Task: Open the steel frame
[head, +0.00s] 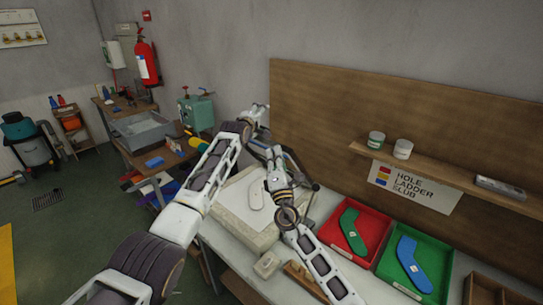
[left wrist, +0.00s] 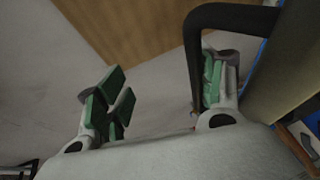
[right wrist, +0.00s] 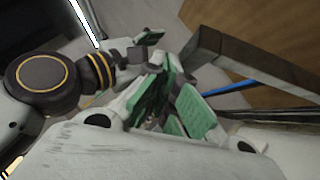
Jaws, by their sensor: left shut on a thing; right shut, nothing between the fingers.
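The steel frame (head: 302,172) stands as dark bars over a cream block with a pale flat top (head: 238,207). In the head view both grippers are close together above the block, and the arms hide part of the frame.
A white foot-shaped piece (head: 256,195) lies on the block. To the right are a red tray (head: 333,243) with a green foot shape and a green tray (head: 389,271) with a blue one. A shelf (head: 450,176) holds cans. A small pale block (head: 267,265) lies in front.

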